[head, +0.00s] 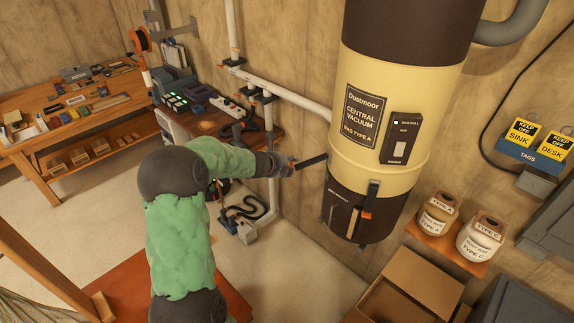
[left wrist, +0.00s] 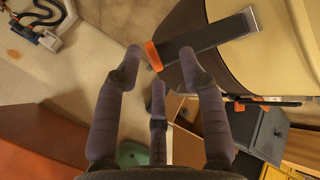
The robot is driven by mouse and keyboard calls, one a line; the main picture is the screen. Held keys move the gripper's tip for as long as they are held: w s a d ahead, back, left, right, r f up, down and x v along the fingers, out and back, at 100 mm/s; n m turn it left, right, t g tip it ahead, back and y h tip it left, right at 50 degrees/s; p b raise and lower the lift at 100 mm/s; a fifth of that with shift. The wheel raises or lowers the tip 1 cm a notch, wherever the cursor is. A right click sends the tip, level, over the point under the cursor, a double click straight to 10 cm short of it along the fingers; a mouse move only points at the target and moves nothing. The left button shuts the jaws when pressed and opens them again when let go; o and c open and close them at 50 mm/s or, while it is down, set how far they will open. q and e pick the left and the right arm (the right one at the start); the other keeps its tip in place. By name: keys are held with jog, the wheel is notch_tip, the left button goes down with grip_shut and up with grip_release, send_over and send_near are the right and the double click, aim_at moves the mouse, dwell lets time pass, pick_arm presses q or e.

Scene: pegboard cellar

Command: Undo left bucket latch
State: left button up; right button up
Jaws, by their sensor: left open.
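The left bucket latch (head: 313,161) is a dark bar at the left side of the vacuum canister (head: 383,100), near the seam above the dark bucket (head: 342,200). It sticks out from the canister towards my left gripper (head: 291,162). In the left wrist view the latch (left wrist: 210,35) shows as a long dark lever with an orange tip. The fingers of my left gripper (left wrist: 160,58) are apart, with the orange tip between or just beyond them; I cannot tell if they touch it. The front latch (head: 371,198) hangs down against the bucket. My right gripper is not in view.
An open cardboard box (head: 420,280) stands on the floor at front right. Two jars (head: 438,214) sit on a small wooden shelf on the right. White pipes (head: 285,95) and a workbench (head: 75,110) lie to the left.

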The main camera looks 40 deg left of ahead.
pick_arm(q)
jog(key=a+v, duration=0.1)
jog(key=v, duration=0.9)
jog(key=shift+s+f, duration=0.15)
jog(key=shift+s, duration=0.05)
jog(key=d+f+n+g+h, duration=0.4)
jog(key=d+f+n, duration=1)
jog(key=d+f, duration=1.05)
jog(key=s+d+f+n+g+h, duration=0.2)
jog(key=s+d+f+n+g, duration=0.5)
jog(key=s+d+f+n, duration=0.85)
jog(key=s+d+f+m+b, duration=0.1)
jog(key=f+m+b, duration=0.1)
jog(key=f+b, duration=0.5)
jog(key=s+d+f+m+b, duration=0.2)
jog(key=f+b, duration=0.4)
jog(key=b, duration=0.2)
jog(key=shift+f+t, duration=0.4)
jog(key=shift+d, duration=0.1)
